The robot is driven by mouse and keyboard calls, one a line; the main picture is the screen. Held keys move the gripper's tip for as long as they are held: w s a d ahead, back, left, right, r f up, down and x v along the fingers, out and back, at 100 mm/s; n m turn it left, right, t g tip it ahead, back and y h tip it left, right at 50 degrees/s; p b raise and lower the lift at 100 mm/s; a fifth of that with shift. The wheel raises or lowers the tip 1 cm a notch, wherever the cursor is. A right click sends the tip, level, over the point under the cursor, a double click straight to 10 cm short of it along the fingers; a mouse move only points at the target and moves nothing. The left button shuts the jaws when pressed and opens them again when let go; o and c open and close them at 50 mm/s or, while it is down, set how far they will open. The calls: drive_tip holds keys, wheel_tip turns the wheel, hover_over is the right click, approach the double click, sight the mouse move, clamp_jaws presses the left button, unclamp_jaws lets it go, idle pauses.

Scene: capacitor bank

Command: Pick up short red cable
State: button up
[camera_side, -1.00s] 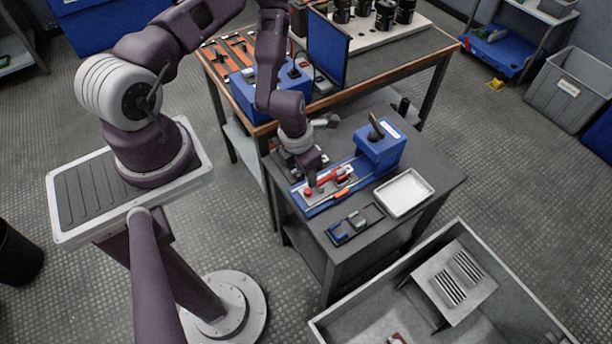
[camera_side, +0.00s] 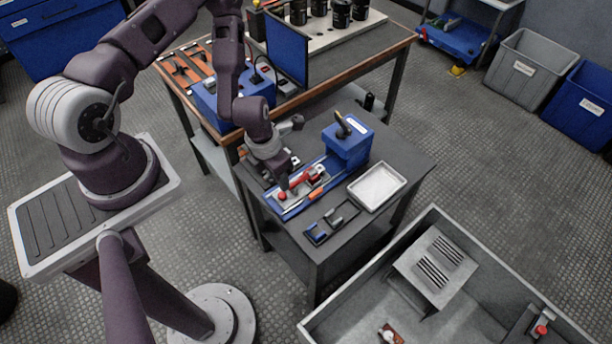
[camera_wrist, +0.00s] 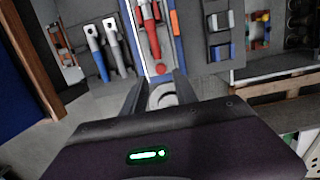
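A red cable-like piece with a grey upper end (camera_wrist: 152,38) lies lengthwise on a light plate ahead of my gripper in the wrist view. In the side view a small red piece (camera_side: 312,176) lies on the blue-edged fixture; its length is hard to judge. My gripper (camera_wrist: 160,88) has its two fingers spread with nothing seen held between them. The red piece lies beyond the fingertips, apart from them. In the side view my gripper (camera_side: 285,184) is low over the fixture's near-left end, by a round red knob (camera_side: 282,196), which also shows in the wrist view (camera_wrist: 160,69).
A blue cable-like piece (camera_wrist: 97,55) and a grey one (camera_wrist: 115,48) lie left of the plate. An orange piece (camera_wrist: 174,22) is on its right edge. A blue box (camera_side: 348,150), a white tray (camera_side: 377,204) and a dark holder (camera_side: 330,222) share the small table.

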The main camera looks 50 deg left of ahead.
sight(300, 179)
drive_tip(key=shift+c, duration=0.4)
drive_tip(key=shift+w+a+f, duration=0.1)
drive_tip(key=shift+w+a, duration=0.1)
drive_tip(key=shift+a, duration=0.1)
drive_tip(key=shift+c, duration=0.6)
drive_tip(key=w, duration=0.1)
drive_tip(key=w+g, duration=0.1)
drive_tip(key=w+a+r, duration=0.1)
drive_tip(key=shift+w+r+g+y, duration=0.1)
drive_tip(key=shift+w+g+y, duration=0.2)
drive_tip(key=shift+y, duration=0.1)
drive_tip(key=shift+h, duration=0.4)
drive_tip(key=shift+w+d+f, duration=0.25)
drive_tip(key=shift+w+f, duration=0.25)
drive_tip(key=shift+f, duration=0.65)
drive_tip(key=shift+w+d+f, duration=0.3)
drive_tip(key=shift+w+f, duration=0.2)
drive_tip(key=shift+f, duration=0.65)
drive_tip(key=shift+w+d+f, duration=0.25)
drive_tip(key=shift+w+f, duration=0.25)
drive_tip(key=shift+f, duration=0.65)
clamp_jaws()
drive_tip(key=shift+r, duration=0.1)
